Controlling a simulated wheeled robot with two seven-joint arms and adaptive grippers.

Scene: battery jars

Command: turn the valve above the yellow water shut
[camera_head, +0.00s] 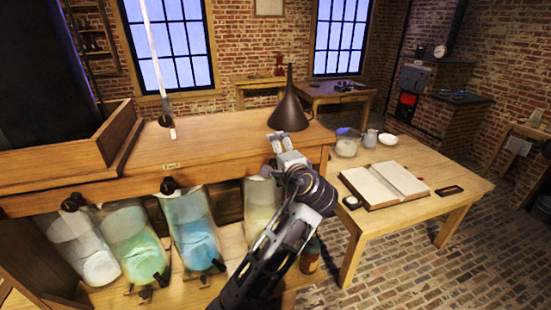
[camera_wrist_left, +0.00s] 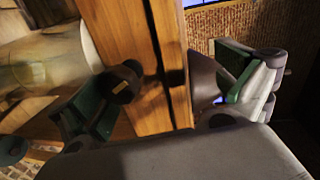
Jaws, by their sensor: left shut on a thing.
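The pale yellow jar (camera_head: 260,200) hangs under the front of the wooden shelf (camera_head: 222,152), partly behind my left arm. In the head view my left gripper (camera_head: 280,143) is at the shelf's front edge, over this jar, and hides its valve. In the left wrist view the fingers are wide apart and shut with the shelf edge (camera_wrist_left: 168,50) between them. A dark valve knob (camera_wrist_left: 122,82) lies between them too, close against the left finger. Whether the knob itself is gripped is not clear. My right gripper is not in view.
A dark funnel (camera_head: 289,108) stands on the shelf just behind the gripper. Blue (camera_head: 193,225), green (camera_head: 133,240) and whitish (camera_head: 82,246) jars hang to the left. A brown bottle (camera_head: 310,256) is below. A table with an open book (camera_head: 384,184) is at right.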

